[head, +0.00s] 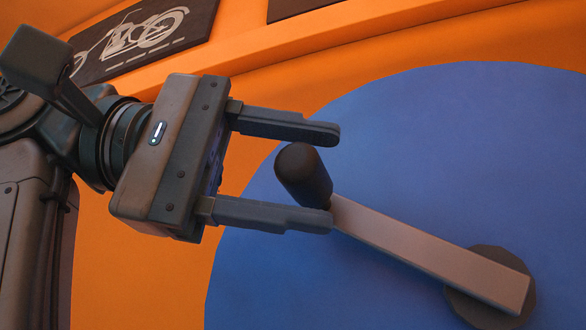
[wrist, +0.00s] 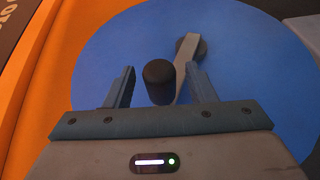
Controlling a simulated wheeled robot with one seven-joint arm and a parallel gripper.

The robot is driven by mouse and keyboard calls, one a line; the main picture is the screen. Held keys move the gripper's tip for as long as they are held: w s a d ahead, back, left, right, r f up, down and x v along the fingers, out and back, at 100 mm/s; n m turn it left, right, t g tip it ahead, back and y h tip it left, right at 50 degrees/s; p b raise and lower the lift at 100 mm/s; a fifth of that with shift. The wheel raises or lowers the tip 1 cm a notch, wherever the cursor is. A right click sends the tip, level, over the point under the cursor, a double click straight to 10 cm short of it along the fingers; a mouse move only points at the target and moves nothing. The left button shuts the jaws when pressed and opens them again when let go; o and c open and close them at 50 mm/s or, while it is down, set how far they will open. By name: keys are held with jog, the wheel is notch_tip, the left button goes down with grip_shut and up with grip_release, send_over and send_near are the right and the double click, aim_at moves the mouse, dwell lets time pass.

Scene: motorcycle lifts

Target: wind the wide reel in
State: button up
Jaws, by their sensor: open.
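The wide reel shows as a large blue disc (head: 400,130) with a grey crank arm (head: 430,245) running from a dark hub (head: 490,290) up and left to a dark cylindrical handle (head: 302,172). My gripper (head: 328,178) is open, with its two fingers on either side of the handle in the head view. In the wrist view the handle (wrist: 159,80) stands between the spread fingertips (wrist: 160,78), with visible gaps on both sides. The crank arm (wrist: 186,60) passes close to the right finger; I cannot tell whether they touch.
An orange panel (head: 265,105) surrounds the blue disc. A dark sign with a motorcycle drawing (head: 140,35) is at the upper left, above an orange ledge (head: 350,35). A grey shape (wrist: 305,30) stands at the right edge of the wrist view.

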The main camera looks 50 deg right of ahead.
jog(key=shift+r+p, duration=0.55)
notch_tip(320, 180, up, 3)
jog(key=p, duration=0.3)
jog(key=shift+s+r, duration=0.1)
jog(key=s+d+r+p, duration=0.4)
jog(key=s+d+r, duration=0.2)
jog(key=s, duration=0.3)
jog(key=shift+s+d+r+p, duration=0.2)
jog(key=shift+s+r+p, duration=0.1)
jog(key=shift+r+p, duration=0.05)
